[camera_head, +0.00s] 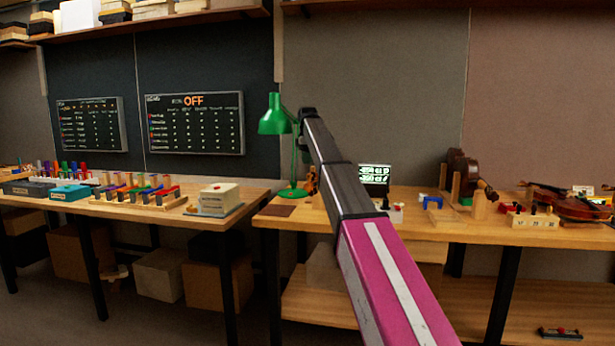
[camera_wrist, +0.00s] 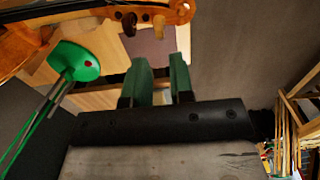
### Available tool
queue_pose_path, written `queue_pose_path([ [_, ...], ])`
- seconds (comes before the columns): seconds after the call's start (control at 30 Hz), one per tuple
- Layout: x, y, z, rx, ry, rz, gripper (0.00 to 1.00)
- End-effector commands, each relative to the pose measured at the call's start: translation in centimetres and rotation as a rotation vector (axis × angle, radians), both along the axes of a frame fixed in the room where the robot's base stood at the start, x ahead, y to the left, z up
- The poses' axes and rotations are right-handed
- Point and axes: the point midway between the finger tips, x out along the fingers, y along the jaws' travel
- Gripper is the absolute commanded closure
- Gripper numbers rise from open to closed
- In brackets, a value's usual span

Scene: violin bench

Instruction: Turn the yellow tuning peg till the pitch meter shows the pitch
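In the wrist view, the orange-brown violin neck and pegbox (camera_wrist: 88,12) cross the top left. Dark and brown tuning pegs (camera_wrist: 129,24) hang from it; I cannot pick out a yellow one. My gripper's two green fingers (camera_wrist: 160,68) stand apart with a gap between them and nothing held. They are below the pegs in the picture and appear clear of them. In the head view, a small lit display (camera_head: 374,173), likely the pitch meter, stands just right of my arm; its text is too small to read. My arm hides the gripper there.
The green lamp (camera_head: 277,118) stands left of my arm and also shows close by in the wrist view (camera_wrist: 76,61). Another violin (camera_head: 571,207) lies at the right of the bench (camera_head: 408,229). A peg block (camera_head: 532,219) is nearby. The left bench (camera_head: 100,208) holds colored blocks.

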Motion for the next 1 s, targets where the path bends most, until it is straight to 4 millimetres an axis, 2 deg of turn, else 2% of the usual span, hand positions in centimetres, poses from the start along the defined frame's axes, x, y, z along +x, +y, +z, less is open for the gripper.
queue_pose_path([
  [0.2,-0.2,0.0,-4.2,0.0,0.002,0.0,0.78],
  [0.4,-0.1,0.0,-6.6,0.0,0.0,0.0,0.78],
  [0.73,0.0,0.0,-7.1,0.0,0.0,0.0,0.78],
  [0.8,0.0,0.0,-7.1,0.0,0.0,-0.001,1.0],
  [1.0,0.0,0.0,-7.1,0.0,0.0,0.005,1.0],
])
